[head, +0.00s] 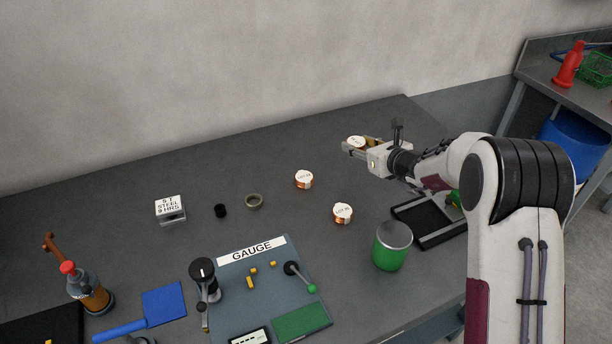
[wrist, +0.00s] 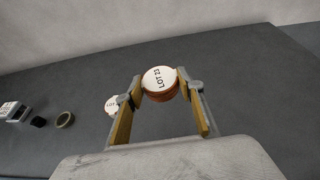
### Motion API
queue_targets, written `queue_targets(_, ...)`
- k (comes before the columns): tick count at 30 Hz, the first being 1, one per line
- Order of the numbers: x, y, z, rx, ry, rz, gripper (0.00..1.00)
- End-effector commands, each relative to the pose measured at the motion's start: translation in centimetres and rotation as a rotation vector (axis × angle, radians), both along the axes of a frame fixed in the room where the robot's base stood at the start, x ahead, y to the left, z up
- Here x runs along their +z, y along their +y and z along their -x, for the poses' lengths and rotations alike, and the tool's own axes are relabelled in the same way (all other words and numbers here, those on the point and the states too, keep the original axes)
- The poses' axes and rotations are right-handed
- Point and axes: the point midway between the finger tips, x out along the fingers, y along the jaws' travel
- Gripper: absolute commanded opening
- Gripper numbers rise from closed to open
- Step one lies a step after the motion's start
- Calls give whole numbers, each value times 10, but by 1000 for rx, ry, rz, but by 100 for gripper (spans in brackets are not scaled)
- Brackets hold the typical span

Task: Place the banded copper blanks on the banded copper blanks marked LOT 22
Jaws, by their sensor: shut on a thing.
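My gripper (head: 362,148) is at the back right of the table, with its fingers shut on a round copper blank (head: 356,141) with a white top label. In the wrist view this blank (wrist: 160,80) sits between the two fingertips, label up; the label starts "LOT 2", its last digit unclear. I cannot tell whether it touches the table. A second copper blank (head: 304,180) stands on the table left of my gripper. A third copper blank (head: 342,213) stands nearer the front; the small lettering on both is hard to read. One blank (wrist: 111,105) shows partly behind the left finger.
A green cup (head: 391,248) and a black tray (head: 437,238) stand at the front right. A gauge board (head: 262,290) lies at the front. A dark ring (head: 254,201), a black cylinder (head: 221,211) and a labelled steel block (head: 170,210) stand left. The back of the table is clear.

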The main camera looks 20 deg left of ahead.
Motion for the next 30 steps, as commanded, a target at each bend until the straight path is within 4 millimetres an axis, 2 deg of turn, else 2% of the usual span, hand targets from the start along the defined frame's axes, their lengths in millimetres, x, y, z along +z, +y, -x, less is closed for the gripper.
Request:
queue_targets(1, 3, 19, 8, 28, -4, 0, 8)
queue_targets(6, 9, 69, 33, 109, -8, 2, 8)
queue_targets(9, 13, 94, 48, 152, -10, 4, 8)
queue_targets(13, 17, 119, 63, 193, -7, 3, 8)
queue_targets(15, 18, 127, 69, 209, -2, 3, 8)
queue_targets(30, 16, 124, 68, 202, 20, -4, 8)
